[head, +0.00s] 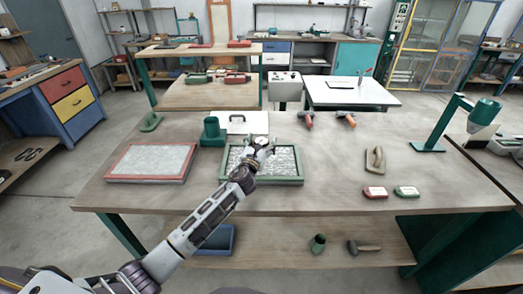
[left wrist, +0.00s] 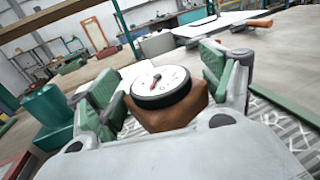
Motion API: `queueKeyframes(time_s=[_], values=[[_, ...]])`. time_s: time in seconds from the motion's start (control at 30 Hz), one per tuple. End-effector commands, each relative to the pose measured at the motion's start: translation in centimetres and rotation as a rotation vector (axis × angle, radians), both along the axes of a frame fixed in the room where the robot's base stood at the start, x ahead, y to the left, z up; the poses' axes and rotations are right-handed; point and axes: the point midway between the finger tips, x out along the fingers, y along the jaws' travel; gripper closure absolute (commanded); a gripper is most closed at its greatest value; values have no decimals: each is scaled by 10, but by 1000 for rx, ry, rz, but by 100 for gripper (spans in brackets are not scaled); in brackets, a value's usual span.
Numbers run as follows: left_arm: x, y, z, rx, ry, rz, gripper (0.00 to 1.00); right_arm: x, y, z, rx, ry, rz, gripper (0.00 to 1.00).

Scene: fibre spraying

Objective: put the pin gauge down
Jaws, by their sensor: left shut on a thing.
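The pin gauge (head: 261,141) has a round white dial and sits between the fingers of my left gripper (head: 258,152). In the left wrist view the gauge (left wrist: 160,86) shows a dark rim, a red needle and a brown body, with the green finger pads (left wrist: 158,76) on both sides. My left gripper is shut on it, above the green-framed tray (head: 264,182) of grey patterned material. Whether the gauge touches the material is hidden. My right gripper is not in view.
A red-framed panel (head: 150,163) lies to the left. Bare tabletop (head: 335,165) is free between.

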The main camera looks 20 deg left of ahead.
Motion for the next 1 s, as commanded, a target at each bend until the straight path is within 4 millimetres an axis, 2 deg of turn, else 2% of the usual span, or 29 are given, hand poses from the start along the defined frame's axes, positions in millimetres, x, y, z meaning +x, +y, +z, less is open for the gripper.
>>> queueKeyframes(time_s=[0.4, 0.7, 1.0], values=[[0, 0, -36, -1, 2, 0, 51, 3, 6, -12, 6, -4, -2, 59], [0, 0, -36, 0, 1, -1, 51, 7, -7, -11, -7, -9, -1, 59], [0, 0, -41, 0, 1, 0, 51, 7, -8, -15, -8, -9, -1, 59]])
